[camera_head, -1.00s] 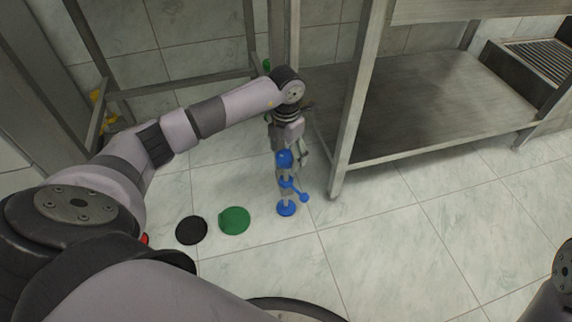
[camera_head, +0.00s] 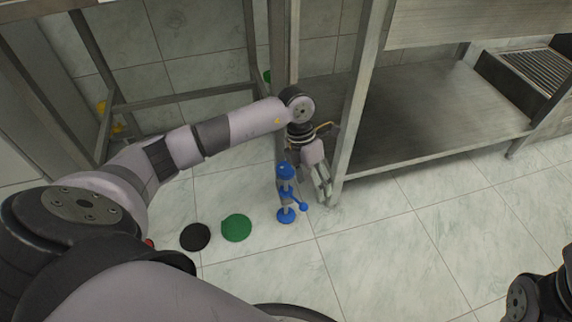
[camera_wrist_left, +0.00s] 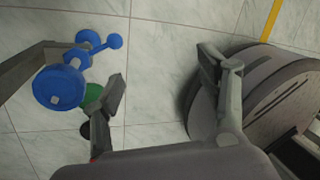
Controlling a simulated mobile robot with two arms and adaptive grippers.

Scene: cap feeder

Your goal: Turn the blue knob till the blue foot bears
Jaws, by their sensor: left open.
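A blue assembly stands by the metal leg in the head view, with a round blue top (camera_head: 285,171), a blue knob (camera_head: 288,191) with a ball-ended arm pointing right, and a blue foot (camera_head: 286,215) at the bottom. Whether the foot presses on the floor cannot be told. In the left wrist view, the blue top (camera_wrist_left: 58,87), knob (camera_wrist_left: 77,58) and foot (camera_wrist_left: 88,37) lie to the left, outside the fingers. My left gripper (camera_head: 325,192) is open and empty, just right of the knob, pointing down; it also shows in the left wrist view (camera_wrist_left: 168,80).
A green disc (camera_head: 236,228) and a black disc (camera_head: 195,237) lie on the tiled floor left of the foot. A steel table with a low shelf (camera_head: 430,115) stands close on the right, its leg (camera_head: 347,150) near my gripper. Floor in front is clear.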

